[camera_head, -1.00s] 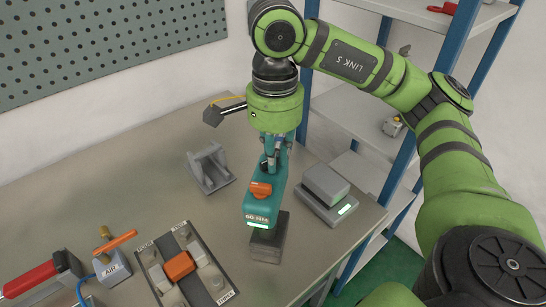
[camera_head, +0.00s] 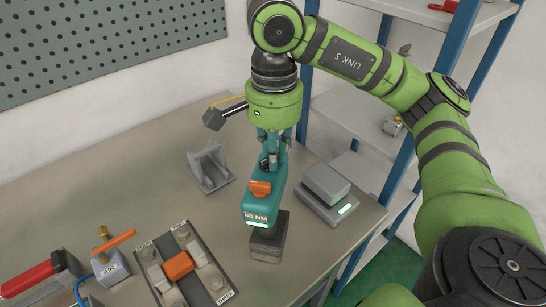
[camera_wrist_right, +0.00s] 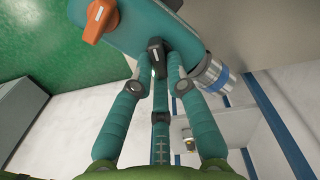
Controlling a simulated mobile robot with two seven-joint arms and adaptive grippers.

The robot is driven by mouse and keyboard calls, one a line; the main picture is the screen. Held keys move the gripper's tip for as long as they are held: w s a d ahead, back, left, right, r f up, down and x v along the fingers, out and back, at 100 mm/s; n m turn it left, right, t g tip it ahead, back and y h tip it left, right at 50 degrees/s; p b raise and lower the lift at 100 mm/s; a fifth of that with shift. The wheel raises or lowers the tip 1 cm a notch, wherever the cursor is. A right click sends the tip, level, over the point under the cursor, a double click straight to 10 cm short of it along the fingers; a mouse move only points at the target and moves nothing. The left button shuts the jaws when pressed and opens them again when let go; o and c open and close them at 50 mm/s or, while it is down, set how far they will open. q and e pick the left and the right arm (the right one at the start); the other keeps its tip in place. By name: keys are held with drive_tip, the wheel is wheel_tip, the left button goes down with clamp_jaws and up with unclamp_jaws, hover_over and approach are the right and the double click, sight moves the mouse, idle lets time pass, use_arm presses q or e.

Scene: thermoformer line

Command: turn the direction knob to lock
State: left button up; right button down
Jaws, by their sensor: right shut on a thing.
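The direction knob (camera_head: 261,188) is an orange piece on a teal power tool (camera_head: 278,180) with a green-lit strip at its lower end. In the right wrist view the knob (camera_wrist_right: 98,20) shows at the upper left of the tool (camera_wrist_right: 140,20). The tool's lower end is over a dark grey block (camera_head: 268,247); contact is unclear. The knob's marks are unreadable. My left gripper is out of view.
A grey bracket (camera_head: 208,170) stands left of the tool, a grey box with a lit display (camera_head: 326,190) right. A panel with an orange rocker (camera_head: 180,266), an orange-handled air valve (camera_head: 115,262) and a red-handled tool (camera_head: 30,278) lie front left. A blue-framed shelf (camera_head: 398,150) is at right.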

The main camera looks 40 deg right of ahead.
drive_tip(key=shift+n, duration=0.3)
drive_tip(key=shift+w+n, duration=0.15)
drive_tip(key=shift+n, duration=1.25)
drive_tip(key=shift+w+n, duration=0.15)
drive_tip(key=shift+n, duration=1.25)
